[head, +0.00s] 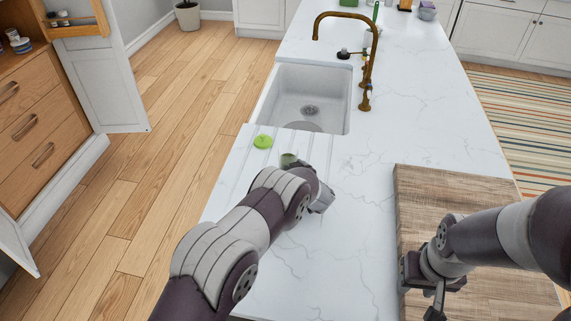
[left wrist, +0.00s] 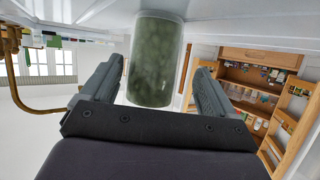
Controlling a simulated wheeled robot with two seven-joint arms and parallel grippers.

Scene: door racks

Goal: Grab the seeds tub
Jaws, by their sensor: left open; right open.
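The seeds tub, a clear cylinder full of dull green stuff, stands in front of my left gripper in the left wrist view (left wrist: 153,58). That view is upside down, with the white counter along its top. In the head view the tub (head: 288,160) is a small green shape at the sink's near edge, partly hidden by my left arm. My right gripper (head: 432,305) is open and empty over the wooden board.
A bright green round object (head: 263,142) lies on the counter left of the tub. The sink (head: 305,95) and brass tap (head: 367,60) are beyond. A wooden board (head: 440,200) is at right. Open cabinet shelves (left wrist: 255,85) show in the left wrist view.

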